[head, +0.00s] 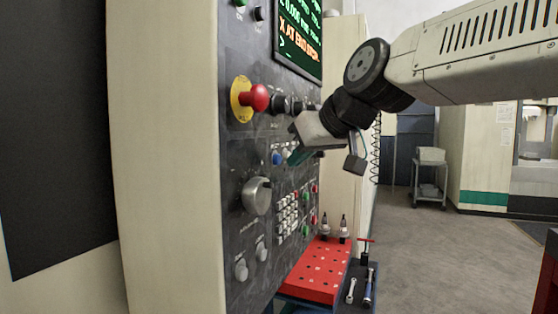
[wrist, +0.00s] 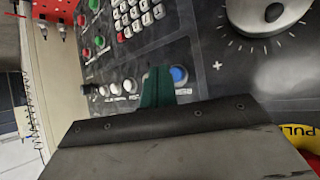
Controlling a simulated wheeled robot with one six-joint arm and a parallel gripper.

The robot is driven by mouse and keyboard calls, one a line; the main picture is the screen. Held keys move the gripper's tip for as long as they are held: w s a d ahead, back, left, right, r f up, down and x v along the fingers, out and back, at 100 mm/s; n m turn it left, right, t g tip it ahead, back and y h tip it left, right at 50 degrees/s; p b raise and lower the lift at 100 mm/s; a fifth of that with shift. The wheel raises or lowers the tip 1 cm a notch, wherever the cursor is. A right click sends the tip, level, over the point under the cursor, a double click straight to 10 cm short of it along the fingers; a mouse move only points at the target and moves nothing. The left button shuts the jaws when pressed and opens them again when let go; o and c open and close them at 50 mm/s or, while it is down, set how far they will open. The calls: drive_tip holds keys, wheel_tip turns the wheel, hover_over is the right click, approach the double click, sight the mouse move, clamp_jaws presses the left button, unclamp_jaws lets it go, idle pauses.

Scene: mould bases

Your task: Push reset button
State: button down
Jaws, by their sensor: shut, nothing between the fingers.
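The control panel (head: 238,150) is a dark upright face in the head view. A blue button (head: 277,158) sits on it below the red emergency knob; I cannot read its label, so I cannot confirm it is the reset button. In the wrist view the blue button (wrist: 179,75) shows just right of my green fingertips. My gripper (head: 296,156) is shut and empty, close in front of the panel beside the blue button. Whether the fingertips touch the panel cannot be told. Several white buttons (wrist: 115,88) are in a row left of the fingertips in the wrist view.
A red emergency knob (head: 260,97) on a yellow ring and a large grey dial (head: 257,196) stick out of the panel. A white keypad (head: 288,218) sits lower. A red perforated tray (head: 318,268) with tool holders stands below. Open floor (head: 415,255) lies to the right.

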idle(0.4)
drive_tip(key=shift+w+a, duration=0.1)
drive_tip(key=shift+a, duration=0.3)
drive_tip(key=shift+w+a, duration=0.15)
drive_tip(key=shift+a, duration=0.2)
idle(0.5)
drive_tip(key=shift+d, duration=0.1)
drive_tip(key=shift+s+d, duration=0.3)
drive_tip(key=shift+d, duration=0.4)
drive_tip(key=d, duration=0.1)
drive_tip(key=s+d, duration=0.1)
drive_tip(key=d, duration=0.2)
drive_tip(key=shift+s+d, duration=0.35)
idle(0.7)
